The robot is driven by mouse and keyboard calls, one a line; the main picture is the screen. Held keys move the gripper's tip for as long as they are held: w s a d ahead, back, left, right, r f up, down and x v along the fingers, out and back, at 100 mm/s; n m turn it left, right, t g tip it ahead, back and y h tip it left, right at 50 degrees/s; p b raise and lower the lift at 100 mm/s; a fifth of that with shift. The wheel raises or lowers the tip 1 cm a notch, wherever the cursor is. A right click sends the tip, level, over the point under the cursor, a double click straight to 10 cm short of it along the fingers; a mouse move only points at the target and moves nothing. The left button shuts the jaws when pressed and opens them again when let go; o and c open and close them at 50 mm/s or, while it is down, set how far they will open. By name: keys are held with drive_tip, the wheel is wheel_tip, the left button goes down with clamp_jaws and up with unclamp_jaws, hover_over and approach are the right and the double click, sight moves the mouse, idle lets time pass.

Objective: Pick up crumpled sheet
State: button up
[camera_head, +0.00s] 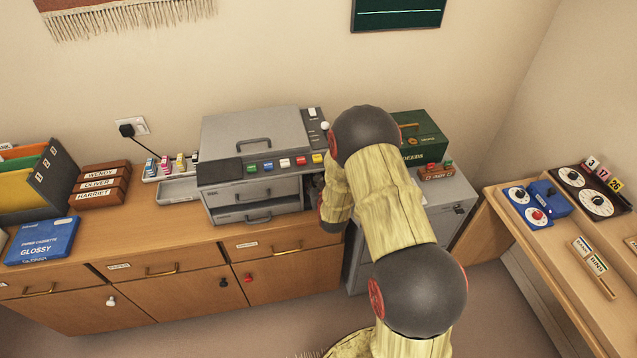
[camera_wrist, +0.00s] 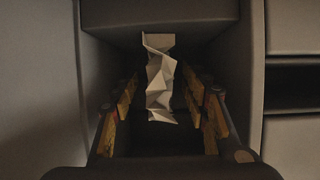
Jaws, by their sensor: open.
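The crumpled sheet (camera_wrist: 160,82) is a creased, pale strip of paper in the wrist view. It stands out inside a dark opening and narrows and folds along its length. My gripper (camera_wrist: 160,108) is open, with one finger on each side of the sheet and visible gaps between them. In the head view the sheet is hidden behind my arm, and so are my fingers. My arm reaches to the right side of the grey printer (camera_head: 254,145) on the wooden cabinet.
Grey walls (camera_wrist: 281,35) of the opening stand close around my gripper. In the head view, a green box (camera_head: 420,136) sits on a grey cabinet right of my arm. A tray with coloured cartridges (camera_head: 172,165) and wooden boxes (camera_head: 101,184) stand left of the printer.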

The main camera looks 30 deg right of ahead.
drive_tip(key=shift+c, duration=0.8)
drive_tip(key=c, duration=0.7)
drive_tip(key=shift+o, duration=0.2)
drive_tip(key=shift+r, duration=0.15)
